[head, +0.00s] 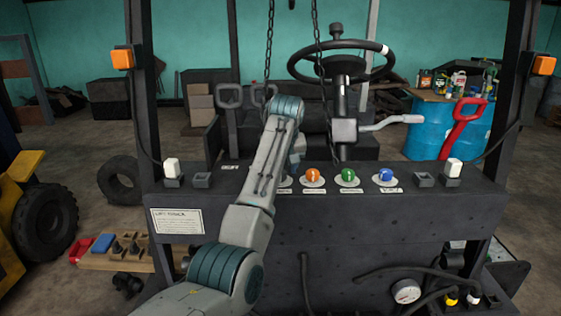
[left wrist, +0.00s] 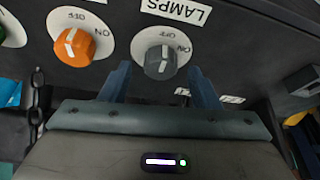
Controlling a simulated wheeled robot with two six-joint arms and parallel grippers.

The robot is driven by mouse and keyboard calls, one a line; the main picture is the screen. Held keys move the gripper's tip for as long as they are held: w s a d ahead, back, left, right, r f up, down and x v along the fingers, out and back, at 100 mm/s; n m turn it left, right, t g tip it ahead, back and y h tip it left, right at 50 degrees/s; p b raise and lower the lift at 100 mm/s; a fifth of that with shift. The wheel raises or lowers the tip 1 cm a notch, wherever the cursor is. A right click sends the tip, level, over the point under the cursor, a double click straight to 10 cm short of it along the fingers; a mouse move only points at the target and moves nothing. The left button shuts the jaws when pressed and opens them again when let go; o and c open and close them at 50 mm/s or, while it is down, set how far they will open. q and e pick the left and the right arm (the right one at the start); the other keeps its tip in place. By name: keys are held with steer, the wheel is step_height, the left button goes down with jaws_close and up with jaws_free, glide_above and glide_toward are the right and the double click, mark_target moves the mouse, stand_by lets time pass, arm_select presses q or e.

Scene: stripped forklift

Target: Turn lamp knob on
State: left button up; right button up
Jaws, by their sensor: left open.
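In the left wrist view the grey lamp knob (left wrist: 160,62) sits on a round white plate marked OFF and ON, beside a LAMPS label (left wrist: 176,10). Its white pointer line is toward the OFF mark. My left gripper (left wrist: 159,70) is open, with one finger on each side of the grey knob and gaps visible; depth contact cannot be told. My left gripper is mostly hidden there behind the arm. My right gripper is not in view.
An orange knob (head: 313,175), a green knob (head: 348,176) and a blue knob (head: 386,175) stand in a row on the dark panel (head: 400,215). Behind are a steering wheel (head: 340,45), hanging chains (head: 268,50) and a red-handled lever (head: 465,125).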

arm_select(q)
steer(key=shift+f, duration=0.35)
steer(key=shift+c, duration=0.7)
steer(key=c, duration=0.9)
steer(key=shift+o, duration=0.2)
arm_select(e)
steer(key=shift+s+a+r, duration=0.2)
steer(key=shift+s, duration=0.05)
